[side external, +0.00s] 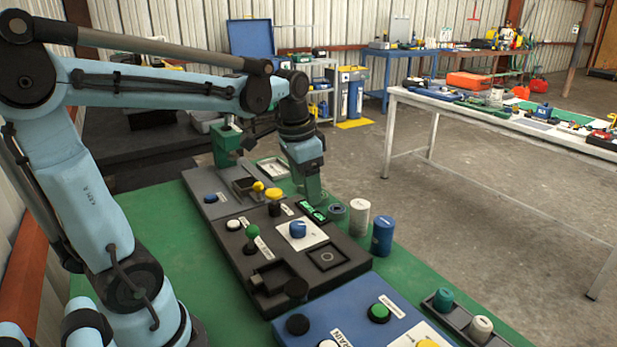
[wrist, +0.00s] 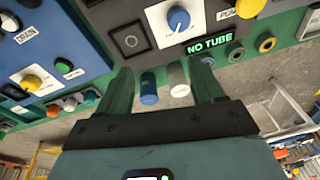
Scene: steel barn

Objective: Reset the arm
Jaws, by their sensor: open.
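My gripper (side external: 316,192) hangs from my light blue arm over the right edge of the dark control panel (side external: 225,240). In the wrist view the two green fingers of my gripper (wrist: 162,82) stand wide apart with nothing held between them. Beyond them are a blue cylinder (wrist: 149,90) and a white cylinder (wrist: 178,78). In the side view the white cylinder (side external: 358,222) and the blue cylinder (side external: 382,236) stand upright beside the panel, right of my gripper. A lit green sign (wrist: 213,44) reads "NO TUBE".
A white table (side external: 500,126) stands across open floor.

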